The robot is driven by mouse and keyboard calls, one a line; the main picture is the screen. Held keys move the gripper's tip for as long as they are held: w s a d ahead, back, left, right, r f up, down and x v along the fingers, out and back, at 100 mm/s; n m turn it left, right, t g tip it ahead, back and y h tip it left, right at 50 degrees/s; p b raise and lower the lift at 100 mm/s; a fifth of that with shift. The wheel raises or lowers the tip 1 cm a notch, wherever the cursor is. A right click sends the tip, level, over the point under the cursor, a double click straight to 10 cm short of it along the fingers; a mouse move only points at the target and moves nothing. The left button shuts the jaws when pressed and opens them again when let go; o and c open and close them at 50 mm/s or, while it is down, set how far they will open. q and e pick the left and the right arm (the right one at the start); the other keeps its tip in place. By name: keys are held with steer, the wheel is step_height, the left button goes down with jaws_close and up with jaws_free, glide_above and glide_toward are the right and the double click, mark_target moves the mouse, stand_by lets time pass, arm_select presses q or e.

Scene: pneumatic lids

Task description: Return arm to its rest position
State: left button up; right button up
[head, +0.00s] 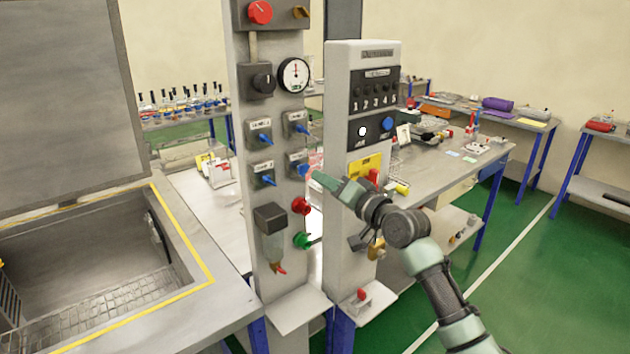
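My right arm comes in from the lower right and bends at a dark joint in front of the right grey control column (345,225). My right gripper (318,177) points left, its greenish end close to the lower right blue lever (303,169) on the left control column (250,200). I cannot tell whether it touches the lever. The fingers are small and seen side-on, so their opening cannot be made out. My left gripper is not in view.
The left column also carries other blue levers (265,138), a pressure gauge (294,75), and red (301,206) and green (302,241) knobs. An open metal basin (90,265) with a raised lid (65,95) stands at left. Green floor (545,270) is free at right.

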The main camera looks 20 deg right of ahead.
steer(key=shift+v, duration=1.1)
